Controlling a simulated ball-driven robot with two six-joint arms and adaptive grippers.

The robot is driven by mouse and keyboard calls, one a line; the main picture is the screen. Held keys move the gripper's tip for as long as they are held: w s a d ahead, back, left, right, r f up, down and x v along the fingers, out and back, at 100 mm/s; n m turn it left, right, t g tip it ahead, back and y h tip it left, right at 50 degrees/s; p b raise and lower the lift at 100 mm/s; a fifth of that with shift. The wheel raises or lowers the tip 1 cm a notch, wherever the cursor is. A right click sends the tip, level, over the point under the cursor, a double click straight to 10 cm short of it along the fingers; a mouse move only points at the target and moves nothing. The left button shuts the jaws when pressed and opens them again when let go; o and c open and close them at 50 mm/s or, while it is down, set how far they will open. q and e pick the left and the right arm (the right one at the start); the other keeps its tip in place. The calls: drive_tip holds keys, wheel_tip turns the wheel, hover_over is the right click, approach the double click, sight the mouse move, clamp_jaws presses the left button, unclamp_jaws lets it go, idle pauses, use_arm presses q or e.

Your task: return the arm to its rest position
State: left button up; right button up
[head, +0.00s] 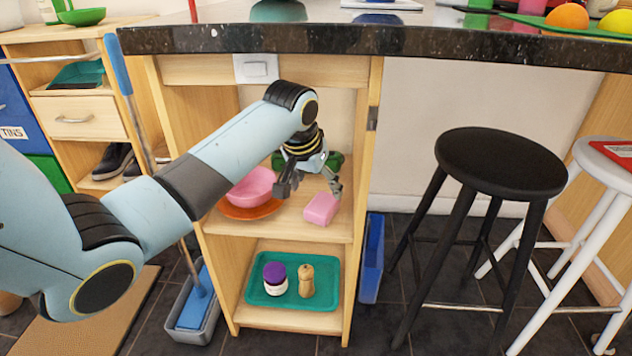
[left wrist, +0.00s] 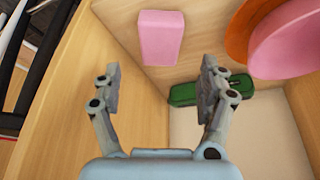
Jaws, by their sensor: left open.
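My left arm (head: 225,152) comes in from the left and reaches into the open cupboard under the dark stone counter. My left gripper (head: 312,188) is open and empty above the cupboard's upper shelf (head: 330,229). In the left wrist view its fingers (left wrist: 160,85) are spread wide, with nothing between them. A pink block (head: 321,208) lies on the shelf just below the gripper; it also shows in the left wrist view (left wrist: 161,38), apart from the fingers. My right gripper is not in view.
A pink bowl (head: 250,188) on an orange plate (head: 240,211) stands beside the gripper. A green object (left wrist: 196,93) lies at the back of the shelf. Cupboard side walls and the counter (head: 420,40) enclose the arm. A black stool (head: 500,162) stands right.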

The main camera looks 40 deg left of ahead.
use_arm(q)
drive_tip(key=shift+s, duration=0.1)
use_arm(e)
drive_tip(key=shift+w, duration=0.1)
